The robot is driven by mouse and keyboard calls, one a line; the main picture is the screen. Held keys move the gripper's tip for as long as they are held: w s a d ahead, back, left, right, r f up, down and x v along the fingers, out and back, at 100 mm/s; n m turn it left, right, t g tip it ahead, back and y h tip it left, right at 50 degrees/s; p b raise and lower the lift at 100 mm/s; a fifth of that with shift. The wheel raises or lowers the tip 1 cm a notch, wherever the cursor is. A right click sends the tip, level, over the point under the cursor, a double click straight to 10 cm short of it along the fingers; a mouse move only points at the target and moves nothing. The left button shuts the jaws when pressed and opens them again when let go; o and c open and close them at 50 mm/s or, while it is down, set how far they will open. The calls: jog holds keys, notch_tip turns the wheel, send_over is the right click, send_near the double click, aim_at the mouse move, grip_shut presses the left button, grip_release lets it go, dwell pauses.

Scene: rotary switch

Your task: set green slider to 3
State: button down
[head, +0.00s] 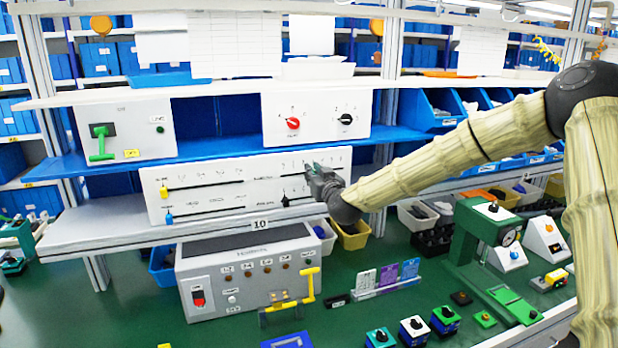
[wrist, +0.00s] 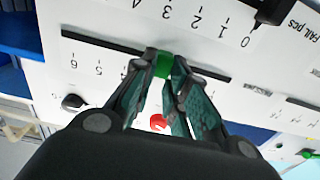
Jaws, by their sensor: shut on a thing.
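The white slider panel (head: 225,190) stands on the middle shelf, and my gripper (head: 314,172) reaches its upper right part. In the wrist view, which is turned upside down, my gripper (wrist: 164,66) is shut on the green slider (wrist: 163,65). The slider sits in a long black slot (wrist: 100,44). The marks 4, 5 and 6 show to the left of it in that view. The slider is past the 4 on the lower-number side, around where 3 falls. The mark right at it is hidden by my fingers. In the head view the green slider is not clearly visible.
Other sliders on the panel are yellow (head: 164,191), blue (head: 168,217) and black (head: 285,201). A box with red (head: 293,123) and black (head: 346,119) rotary knobs stands on the shelf above. Blue bins (head: 425,115) are at right, near my arm.

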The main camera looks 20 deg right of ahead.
jog(key=shift+d, duration=0.65)
jog(key=c, duration=1.4)
grip_release()
jog(key=s, duration=1.2)
jog(key=shift+d, duration=0.2)
